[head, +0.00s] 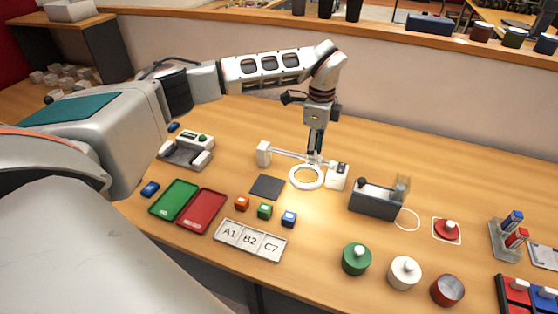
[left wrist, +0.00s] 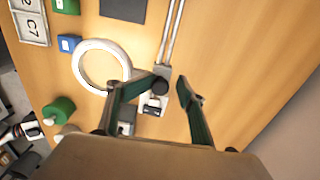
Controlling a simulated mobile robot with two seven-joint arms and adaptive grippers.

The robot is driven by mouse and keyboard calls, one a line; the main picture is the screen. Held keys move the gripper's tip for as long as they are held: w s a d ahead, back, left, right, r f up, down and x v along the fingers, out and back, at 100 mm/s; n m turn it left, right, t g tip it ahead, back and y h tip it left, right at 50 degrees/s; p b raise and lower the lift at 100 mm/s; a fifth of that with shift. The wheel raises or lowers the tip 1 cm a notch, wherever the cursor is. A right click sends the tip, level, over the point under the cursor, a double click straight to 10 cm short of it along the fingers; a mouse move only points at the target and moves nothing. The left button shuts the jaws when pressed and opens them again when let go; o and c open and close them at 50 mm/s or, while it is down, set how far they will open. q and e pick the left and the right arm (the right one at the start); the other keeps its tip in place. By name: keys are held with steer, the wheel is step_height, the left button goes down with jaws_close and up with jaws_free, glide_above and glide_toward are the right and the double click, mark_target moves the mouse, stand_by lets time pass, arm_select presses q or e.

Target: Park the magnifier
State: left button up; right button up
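The magnifier has a white ring head (head: 306,177) at the end of a thin double-rod arm running left to a white base block (head: 264,153). In the left wrist view the ring (left wrist: 77,66) lies left of my fingers, with the rods (left wrist: 171,35) above. My left gripper (head: 314,156) points down at the rod end beside the ring. In the left wrist view its fingers (left wrist: 168,80) are apart, with a dark knob (left wrist: 160,87) at the ring's joint between or just below the tips; contact cannot be told. My right gripper is not in view.
A small white box (head: 337,176) stands close right of the ring. A dark square pad (head: 267,187) lies left of it, and coloured cubes (head: 264,211) in front. The table behind the magnifier is clear.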

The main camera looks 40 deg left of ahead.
arm_select(q)
steer(key=shift+a+f, duration=0.1)
step_height(320, 180, up, 3)
steer(key=shift+w+f+p, duration=0.1)
steer(key=shift+p, duration=1)
steer(key=shift+r, duration=2.15)
